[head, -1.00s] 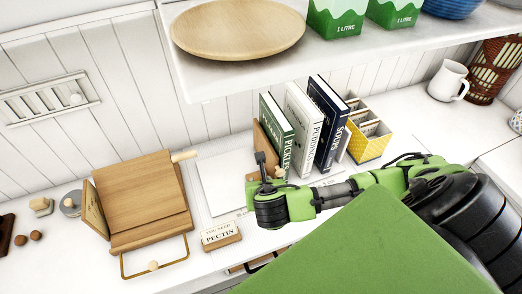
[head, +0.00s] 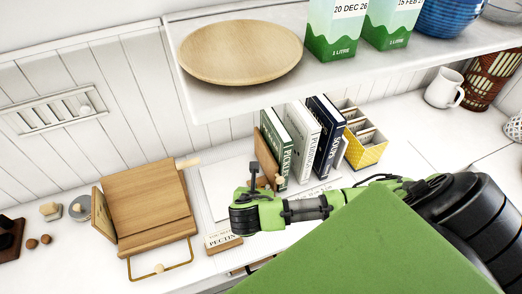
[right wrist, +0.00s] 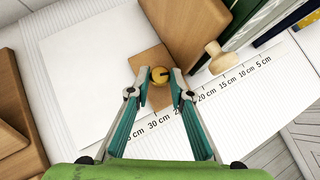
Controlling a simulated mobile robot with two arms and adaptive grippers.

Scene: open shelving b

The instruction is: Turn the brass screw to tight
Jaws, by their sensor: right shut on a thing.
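The brass screw (right wrist: 160,75) shows in the right wrist view as a round golden head with a dark slot, on a brown wooden block (right wrist: 150,61). My right gripper (right wrist: 161,88) has its two teal fingers on either side of the screw head, shut on it. In the head view my right gripper (head: 262,183) points away from me beside the row of books, and the screw cannot be made out there. Whether the screw is tight cannot be told. My left gripper is not in view.
A wooden bookend (head: 268,150) and several books (head: 300,138) stand close behind my right gripper. A wooden stand (head: 150,205) with a brass bail is to the left. A PECTIN card (head: 218,239) is near my wrist. A shelf (head: 230,98) with a wooden plate hangs above.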

